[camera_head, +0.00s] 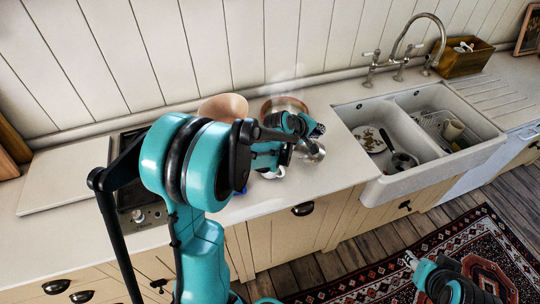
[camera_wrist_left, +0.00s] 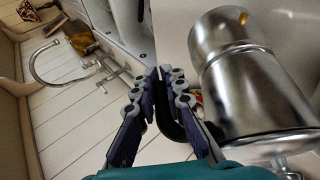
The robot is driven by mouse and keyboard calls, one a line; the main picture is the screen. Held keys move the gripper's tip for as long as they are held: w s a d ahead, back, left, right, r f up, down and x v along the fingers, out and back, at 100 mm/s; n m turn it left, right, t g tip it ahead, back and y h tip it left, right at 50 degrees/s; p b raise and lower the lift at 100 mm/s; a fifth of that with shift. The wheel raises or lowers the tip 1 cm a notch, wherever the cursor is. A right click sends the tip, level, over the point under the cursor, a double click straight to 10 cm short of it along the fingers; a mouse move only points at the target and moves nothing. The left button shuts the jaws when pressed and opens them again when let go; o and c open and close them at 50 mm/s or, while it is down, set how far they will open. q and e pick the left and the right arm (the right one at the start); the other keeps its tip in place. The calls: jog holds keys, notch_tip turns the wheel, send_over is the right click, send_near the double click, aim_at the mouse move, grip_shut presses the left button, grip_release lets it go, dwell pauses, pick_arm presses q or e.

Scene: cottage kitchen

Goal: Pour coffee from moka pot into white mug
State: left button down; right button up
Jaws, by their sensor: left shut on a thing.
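The silver moka pot (camera_wrist_left: 243,85) fills the right of the left wrist view, tilted in that picture. My left gripper (camera_wrist_left: 172,78) is shut on its black handle (camera_wrist_left: 176,122). In the head view, the left gripper (camera_head: 306,132) is above the counter near the sink, with part of the shiny moka pot (camera_head: 313,153) showing below it. A small white thing (camera_head: 272,174), possibly the white mug, shows under my left arm, mostly hidden. I cannot tell whether coffee is flowing. My right gripper (camera_head: 410,259) is low over the rug, away from the counter; its fingers are too small to judge.
A copper pan (camera_head: 285,103) with steam above it and a copper-coloured bowl (camera_head: 222,107) stand at the back of the counter (camera_head: 325,190). The white double sink (camera_head: 385,187) is to the right, holding dishes. A stove (camera_head: 133,217) is left, partly behind my arm.

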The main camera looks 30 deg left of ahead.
pick_arm(q)
jog(key=shift+s+a+r+t+h, duration=0.15)
jog(key=shift+r+t+h, duration=0.05)
jog(key=shift+r, duration=0.15)
jog(key=shift+s+a+r+t+h, duration=0.1)
jog(key=shift+a+r+t+h, duration=0.1)
jog(key=shift+r, duration=0.15)
jog(key=shift+s+a+r, duration=0.15)
jog(key=shift+s, duration=0.05)
